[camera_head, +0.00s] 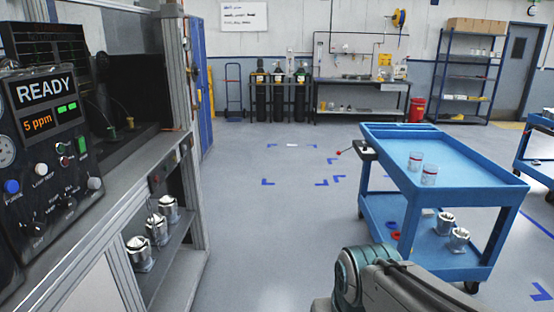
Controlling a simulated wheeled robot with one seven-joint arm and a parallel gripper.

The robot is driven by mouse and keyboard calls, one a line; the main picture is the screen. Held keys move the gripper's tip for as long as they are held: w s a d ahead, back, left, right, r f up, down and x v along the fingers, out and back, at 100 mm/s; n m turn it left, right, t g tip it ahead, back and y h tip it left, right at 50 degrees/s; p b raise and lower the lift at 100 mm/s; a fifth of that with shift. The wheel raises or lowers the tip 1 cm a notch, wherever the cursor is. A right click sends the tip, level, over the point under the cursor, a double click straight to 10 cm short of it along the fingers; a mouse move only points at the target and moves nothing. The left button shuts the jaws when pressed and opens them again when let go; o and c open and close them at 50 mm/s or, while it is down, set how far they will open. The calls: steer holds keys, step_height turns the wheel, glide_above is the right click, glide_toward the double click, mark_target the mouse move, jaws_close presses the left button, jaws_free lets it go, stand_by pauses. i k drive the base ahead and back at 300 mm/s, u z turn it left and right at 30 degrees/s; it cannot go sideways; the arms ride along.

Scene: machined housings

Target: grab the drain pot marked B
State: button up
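My gripper is out of view. Only part of my grey arm shows at the bottom right, in front of the cart.
Metal housings (445,223) sit on the cart's lower shelf, near red and blue rings (395,235). More housings (157,229) stand on a shelf under the control bench (110,180) at the left. The floor between bench and cart is clear. A second blue cart (535,165) is at the right edge.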

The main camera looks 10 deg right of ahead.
mark_target(416, 158)
steer(key=z, duration=0.05)
steer(key=i, duration=1.6)
steer(key=z, duration=1)
steer(key=i, duration=1.35)
steer(key=z, duration=1.2)
steer(key=i, duration=0.6)
steer(key=z, duration=0.25)
